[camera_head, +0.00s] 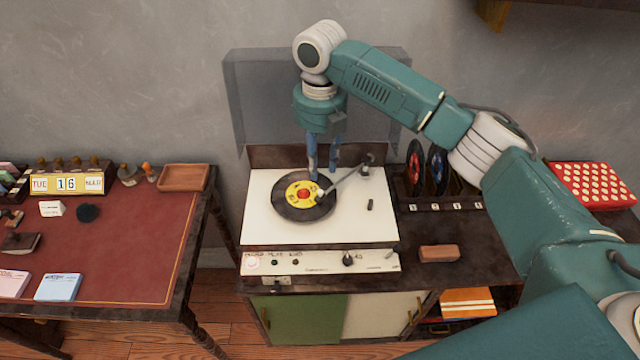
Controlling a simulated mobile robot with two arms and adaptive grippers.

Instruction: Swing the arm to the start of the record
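A white record player (265,222) with a raised clear lid (262,100) stands on the dark cabinet. A black record with a yellow label (290,207) lies on its platter. The thin grey tonearm (343,180) runs from its pivot at the back right of the deck down-left, its head end over the record near the label's right edge. My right gripper (323,170) points down above the record, close to the tonearm's head. Its two blue fingers are apart with a gap between them. Whether a finger touches the tonearm, I cannot tell. My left gripper is out of view.
Records in a rack (440,205) stand right of the player, near my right arm. A brown block (439,253) lies on the cabinet's front right. A red box with pale dots (592,185) is far right. A red-topped desk (130,235) with a calendar (67,184) stands left.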

